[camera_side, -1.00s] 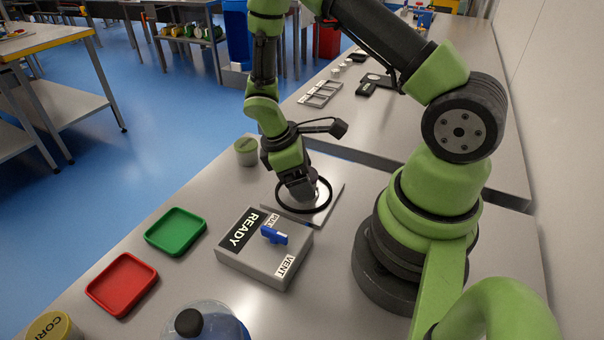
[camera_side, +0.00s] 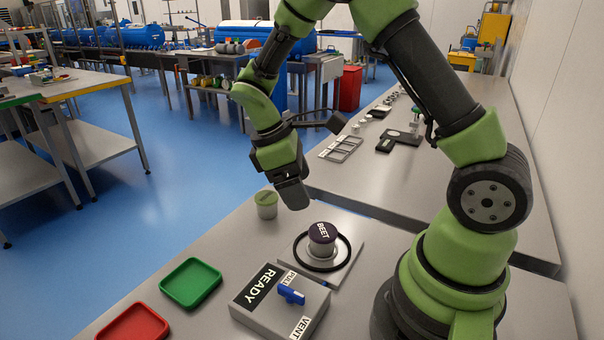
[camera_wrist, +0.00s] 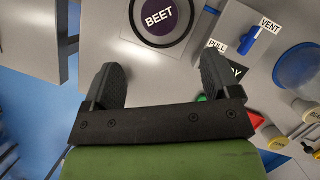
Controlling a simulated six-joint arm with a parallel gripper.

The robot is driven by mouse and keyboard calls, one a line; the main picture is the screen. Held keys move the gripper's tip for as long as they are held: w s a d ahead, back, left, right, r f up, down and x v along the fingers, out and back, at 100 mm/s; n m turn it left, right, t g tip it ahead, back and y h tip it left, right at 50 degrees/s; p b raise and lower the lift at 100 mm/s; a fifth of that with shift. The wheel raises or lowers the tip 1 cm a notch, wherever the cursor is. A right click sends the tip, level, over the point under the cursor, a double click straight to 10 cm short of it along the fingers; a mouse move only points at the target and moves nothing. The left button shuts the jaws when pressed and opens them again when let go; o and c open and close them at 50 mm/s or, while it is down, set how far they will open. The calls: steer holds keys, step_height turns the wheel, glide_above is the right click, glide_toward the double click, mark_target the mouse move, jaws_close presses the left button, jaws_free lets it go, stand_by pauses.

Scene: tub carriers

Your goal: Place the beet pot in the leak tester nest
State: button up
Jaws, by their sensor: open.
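The beet pot (camera_side: 322,238) is a small pot with a dark purple lid marked BEET. It stands upright inside the black ring of the leak tester nest (camera_side: 342,262), on a pale square plate. In the wrist view the beet pot (camera_wrist: 159,17) is at the top, within the nest's dark ring (camera_wrist: 134,22). My gripper (camera_side: 293,203) is above and to the left of the pot, apart from it. In the wrist view my gripper (camera_wrist: 160,85) has its two fingers wide apart with nothing between them.
A grey box (camera_side: 262,312) with a READY display and a blue lever (camera_side: 291,291) between PULL and VENT stands in front of the nest. A green-lidded pot (camera_side: 266,204) stands behind left. Green (camera_side: 191,283) and red (camera_side: 135,325) trays lie at the left.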

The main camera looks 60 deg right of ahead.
steer(key=s+a+r+m+t+y, duration=0.2)
steer(key=s+r+m+t, duration=0.3)
steer(key=r, duration=0.3)
steer(key=s+a+r+m+t+y, duration=0.2)
steer(key=s+a+r+m+t, duration=0.3)
steer(key=s+r+t, duration=0.1)
step_height(320, 180, up, 3)
steer(key=shift+s+a+f, duration=0.15)
steer(key=shift+s+a, duration=0.05)
steer(key=shift+s, duration=0.25)
